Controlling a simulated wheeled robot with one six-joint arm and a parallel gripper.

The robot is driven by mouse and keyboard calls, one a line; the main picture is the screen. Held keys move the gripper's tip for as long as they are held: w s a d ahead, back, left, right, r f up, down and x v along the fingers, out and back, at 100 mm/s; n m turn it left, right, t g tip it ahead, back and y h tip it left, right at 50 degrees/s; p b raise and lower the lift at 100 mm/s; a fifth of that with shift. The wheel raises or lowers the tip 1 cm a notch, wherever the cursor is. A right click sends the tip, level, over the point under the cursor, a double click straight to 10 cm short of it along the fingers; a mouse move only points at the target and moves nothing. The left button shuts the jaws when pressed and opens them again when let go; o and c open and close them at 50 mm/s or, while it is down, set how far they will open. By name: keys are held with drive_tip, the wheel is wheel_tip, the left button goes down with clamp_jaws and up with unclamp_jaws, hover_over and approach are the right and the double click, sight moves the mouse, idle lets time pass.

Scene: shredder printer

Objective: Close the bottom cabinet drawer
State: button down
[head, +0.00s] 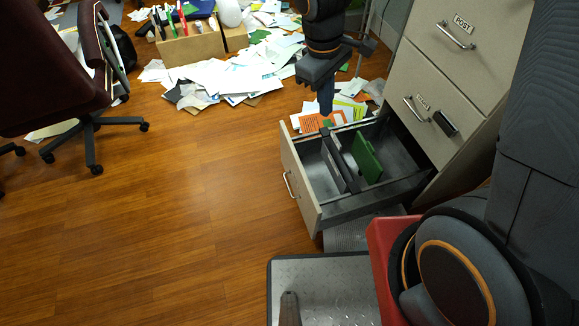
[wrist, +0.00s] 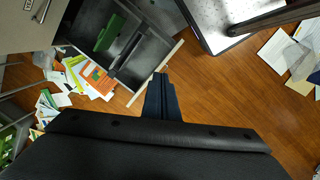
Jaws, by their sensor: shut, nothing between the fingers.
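The bottom cabinet drawer (head: 300,193) is pulled out of the beige cabinet (head: 416,66) in the head view. Its front faces left and carries a metal handle (head: 289,185). Inside are a green divider (head: 366,158) and a dark divider (head: 338,163). My gripper (head: 326,106) is shut and empty, pointing down near the drawer's far side. In the wrist view my gripper (wrist: 160,78) appears beside the drawer's front panel (wrist: 154,73), with the open drawer (wrist: 148,53) to its upper left. I cannot tell whether they touch.
Loose papers (head: 225,80) cover the floor at the back, around a wooden box (head: 192,45) of folders. A dark red office chair (head: 62,70) stands at left. My base is at the bottom right. The wooden floor (head: 190,190) left of the drawer is clear.

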drive_tip(key=w+a+f+n+h+b, duration=0.1)
drive_tip(key=w+a+f+n+b, duration=0.3)
drive_tip(key=f+b, duration=0.5)
drive_tip(key=w+a+f+n+t+h+b, duration=0.1)
drive_tip(key=w+a+f+n+b, duration=0.35)
drive_tip(key=f, duration=0.75)
drive_tip(key=w+a+f+n+h+b, duration=0.1)
drive_tip(key=w+a+f+n+b, duration=0.15)
drive_tip(key=a+f+b, duration=0.65)
drive_tip(key=w+d+f+b, duration=0.1)
drive_tip(key=d+f+b, duration=0.1)
drive_tip(key=d+f, duration=0.7)
drive_tip(key=shift+d+f+n+b, duration=0.35)
drive_tip(key=shift+f+n, duration=0.05)
drive_tip(key=shift+f, duration=0.55)
drive_tip(key=shift+d, duration=0.1)
